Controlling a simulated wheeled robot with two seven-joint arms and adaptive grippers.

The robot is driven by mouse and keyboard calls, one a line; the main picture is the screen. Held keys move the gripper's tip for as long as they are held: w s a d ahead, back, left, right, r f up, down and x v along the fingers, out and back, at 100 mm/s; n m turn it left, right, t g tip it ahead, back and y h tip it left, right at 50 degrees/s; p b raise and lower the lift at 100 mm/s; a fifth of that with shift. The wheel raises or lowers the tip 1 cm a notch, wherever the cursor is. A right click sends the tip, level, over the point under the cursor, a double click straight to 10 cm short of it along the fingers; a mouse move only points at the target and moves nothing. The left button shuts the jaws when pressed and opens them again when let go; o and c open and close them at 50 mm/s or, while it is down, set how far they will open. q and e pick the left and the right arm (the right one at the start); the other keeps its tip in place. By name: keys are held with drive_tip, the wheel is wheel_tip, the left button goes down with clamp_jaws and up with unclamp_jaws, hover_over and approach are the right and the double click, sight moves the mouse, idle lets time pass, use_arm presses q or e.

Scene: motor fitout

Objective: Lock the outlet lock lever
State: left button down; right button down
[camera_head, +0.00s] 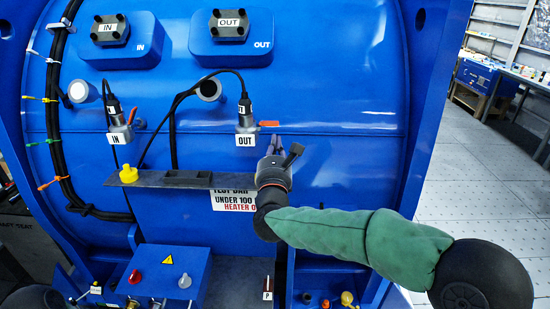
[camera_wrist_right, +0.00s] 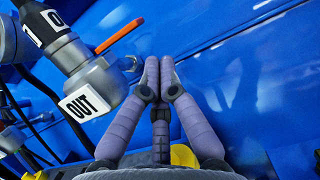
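The outlet lock lever (camera_head: 270,124) is a short orange handle beside the grey OUT connector (camera_head: 246,122). It points to the right, roughly level, in the head view. In the right wrist view the lever (camera_wrist_right: 120,36) slants up and right from the OUT connector (camera_wrist_right: 98,82). My right gripper (camera_head: 277,142) is just below and slightly right of the lever. In the wrist view my right gripper (camera_wrist_right: 159,64) has its fingertips together with nothing seen between them, to the right of the lever and apart from it. My left gripper is not in view.
The IN connector (camera_head: 120,132) with its tilted orange lever (camera_head: 134,114) is at the left. A dark shelf (camera_head: 188,179) with a yellow fitting (camera_head: 128,174) runs below. Black cables hang above both connectors. The blue tank wall (camera_head: 345,150) is bare to the right.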

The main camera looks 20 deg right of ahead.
drive_tip(key=shift+r, duration=0.9)
drive_tip(key=shift+s, duration=0.1)
drive_tip(key=shift+r+n+b, duration=0.15)
drive_tip(key=shift+n+b, duration=0.2)
drive_tip(key=shift+n, duration=0.05)
